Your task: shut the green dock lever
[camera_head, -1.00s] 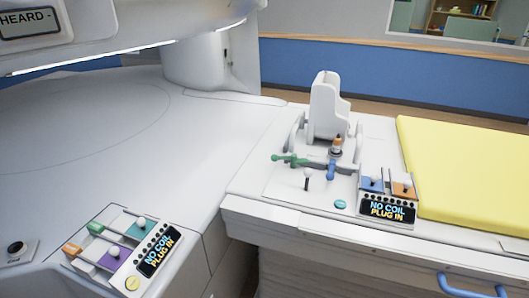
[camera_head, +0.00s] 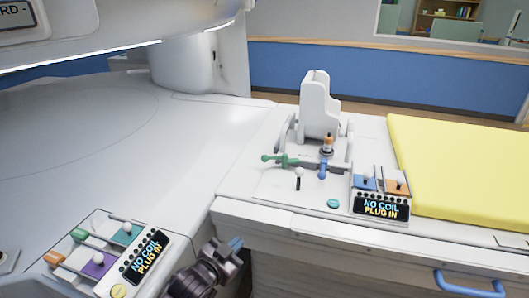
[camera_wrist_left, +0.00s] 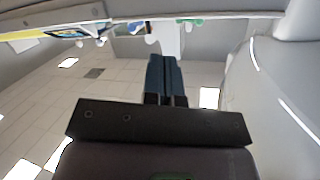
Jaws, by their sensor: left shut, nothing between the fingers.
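The green dock lever (camera_head: 281,160) sticks out to the left on the white dock (camera_head: 272,183), below the upright white coil holder (camera_head: 318,106). A blue lever (camera_head: 322,168) stands just to its right. My left gripper (camera_head: 236,244) comes in at the bottom of the head view, below and left of the dock and well apart from the lever. Its two fingers are together with nothing between them; they also show in the left wrist view (camera_wrist_left: 163,78). A small green part (camera_wrist_left: 191,22) shows at the top of the left wrist view. My right gripper is not in view.
A panel (camera_head: 128,250) with coloured sliders and a display stands at lower left. A second panel (camera_head: 381,206) reading "NO COIL PLUG IN" is right of the dock. A yellow pad (camera_head: 460,165) lies at right. The white table edge (camera_head: 310,225) lies between my gripper and the dock.

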